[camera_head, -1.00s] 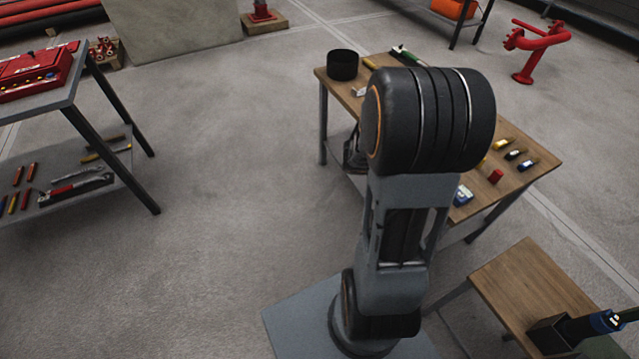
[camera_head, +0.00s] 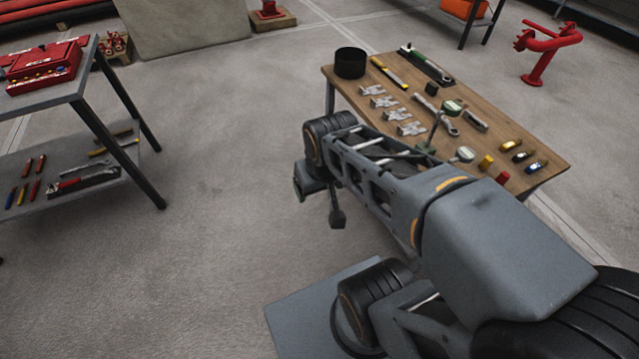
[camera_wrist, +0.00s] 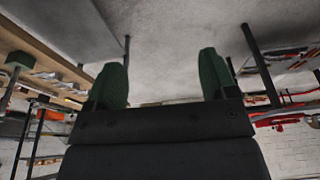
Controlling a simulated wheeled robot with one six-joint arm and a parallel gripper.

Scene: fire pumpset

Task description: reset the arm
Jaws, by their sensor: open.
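My gripper shows in the wrist view (camera_wrist: 168,80), with two green fingers spread wide apart. Nothing is between them, only grey floor behind. In the head view my arm stretches from the lower right toward the middle. Its wrist end hangs over open floor, to the left of the wooden table (camera_head: 395,68). The fingers cannot be made out clearly in the head view. The wrist view looks upside down, with the floor at the top.
The wooden table bears a black cup (camera_head: 350,63), silver parts (camera_head: 384,102), a wrench, gauges and small coloured items. A grey shelf table (camera_head: 60,92) at the left holds a red case (camera_head: 45,68). Red pipework (camera_head: 545,50) stands at the back right. Floor between the tables is clear.

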